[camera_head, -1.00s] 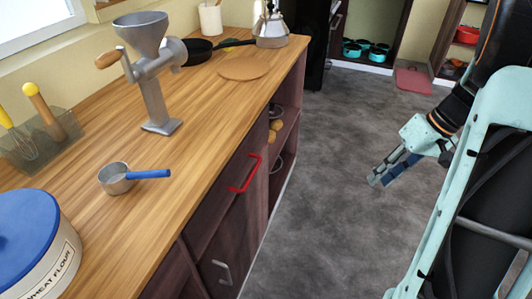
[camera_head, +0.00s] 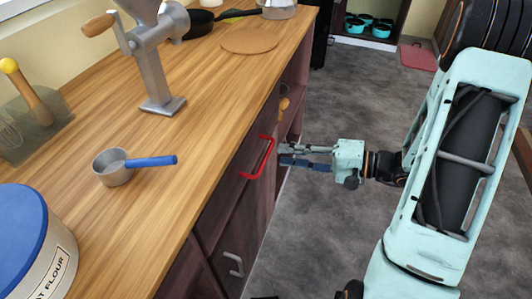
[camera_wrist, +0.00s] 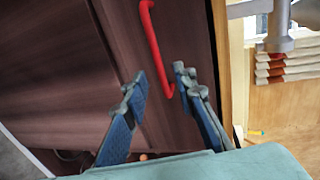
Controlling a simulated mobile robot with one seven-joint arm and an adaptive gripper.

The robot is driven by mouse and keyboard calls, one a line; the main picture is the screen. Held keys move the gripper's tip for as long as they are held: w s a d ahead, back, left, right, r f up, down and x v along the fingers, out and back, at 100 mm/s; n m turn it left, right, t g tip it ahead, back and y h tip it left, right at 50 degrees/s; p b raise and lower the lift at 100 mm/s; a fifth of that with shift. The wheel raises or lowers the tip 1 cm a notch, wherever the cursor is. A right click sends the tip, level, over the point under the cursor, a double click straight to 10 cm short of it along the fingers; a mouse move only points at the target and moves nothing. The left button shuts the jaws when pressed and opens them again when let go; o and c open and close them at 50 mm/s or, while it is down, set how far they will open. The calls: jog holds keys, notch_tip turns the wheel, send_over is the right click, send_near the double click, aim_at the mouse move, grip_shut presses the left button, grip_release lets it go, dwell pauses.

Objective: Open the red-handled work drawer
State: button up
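The red handle (camera_head: 258,158) is on the dark wood drawer front (camera_head: 232,190) under the countertop, and the drawer looks shut. In the wrist view the red handle (camera_wrist: 156,45) runs down from the top and its lower end bends in near the fingertips. My gripper (camera_head: 282,155) is level with the handle and just to its right, pointing at the drawer front. In the wrist view my gripper (camera_wrist: 157,82) is open, its two blue-padded fingers apart, with the handle's lower end ahead of the gap. I cannot tell whether anything touches.
The wooden countertop (camera_head: 200,165) holds a saucepan (camera_head: 113,168), a grey grinder (camera_head: 152,65), a flour canister (camera_head: 38,250) and a round board (camera_head: 250,41). A cupboard with a grey handle (camera_head: 233,264) is below the drawer. The grey floor (camera_head: 330,225) beside the counter is clear.

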aim_at(267, 152)
jog(key=x, duration=0.6)
jog(key=shift+a, duration=0.15)
jog(key=shift+c, duration=0.2)
grip_shut()
